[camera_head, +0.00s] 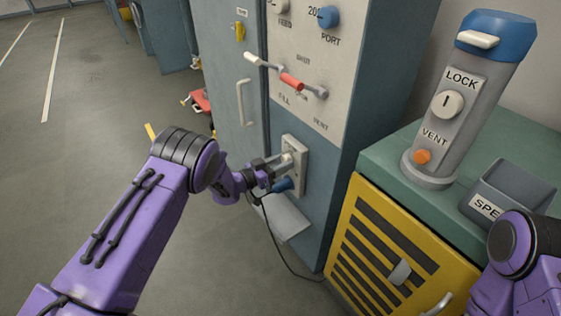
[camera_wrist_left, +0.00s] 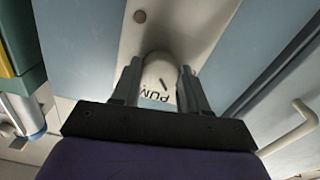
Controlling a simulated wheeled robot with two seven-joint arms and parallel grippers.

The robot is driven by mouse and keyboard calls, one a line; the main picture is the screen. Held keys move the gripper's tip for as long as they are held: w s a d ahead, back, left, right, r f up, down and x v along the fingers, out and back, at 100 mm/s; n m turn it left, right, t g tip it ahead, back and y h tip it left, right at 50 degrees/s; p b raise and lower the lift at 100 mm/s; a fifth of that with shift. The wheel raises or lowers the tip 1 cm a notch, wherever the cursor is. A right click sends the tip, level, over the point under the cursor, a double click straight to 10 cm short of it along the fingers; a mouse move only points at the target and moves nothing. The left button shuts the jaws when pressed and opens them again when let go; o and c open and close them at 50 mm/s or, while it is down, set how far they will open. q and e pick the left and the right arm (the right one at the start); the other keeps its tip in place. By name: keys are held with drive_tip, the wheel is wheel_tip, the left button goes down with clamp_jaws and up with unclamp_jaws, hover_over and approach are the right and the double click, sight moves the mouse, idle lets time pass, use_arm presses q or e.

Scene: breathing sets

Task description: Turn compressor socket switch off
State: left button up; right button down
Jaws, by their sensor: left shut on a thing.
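The socket plate (camera_head: 299,173) is a pale panel on the side of the blue-grey cabinet. My left gripper (camera_head: 284,162) is at this plate. In the left wrist view its two fingers (camera_wrist_left: 160,85) are shut on a pale rounded knob, the socket switch (camera_wrist_left: 160,68), one on each side. A blue plug (camera_head: 283,185) with a black cable sits just below the gripper. The knob's setting is hard to read. My right arm shows at the lower right, but its gripper is out of view.
Above the socket is a panel with a red-and-white lever (camera_head: 291,80) and a blue port knob (camera_head: 328,17). A yellow vented cabinet (camera_head: 345,235) stands to the right, bearing a grey cylinder (camera_head: 440,130) with a blue cap and a dark bin (camera_head: 510,188). The floor at left is open.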

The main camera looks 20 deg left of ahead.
use_arm(q)
drive_tip(key=n, duration=0.4)
drive_tip(key=shift+a+n+p, duration=0.1)
drive_tip(key=shift+n+p, duration=0.2)
drive_tip(key=shift+p, duration=0.1)
drive_tip(key=n, duration=0.4)
drive_tip(key=shift+n, duration=0.3)
drive_tip(key=shift+p, duration=0.3)
drive_tip(key=o, duration=1.1)
drive_tip(key=shift+c, duration=0.2)
drive_tip(key=shift+s, duration=0.1)
drive_tip(key=v, duration=1)
drive_tip(key=shift+p, duration=0.35)
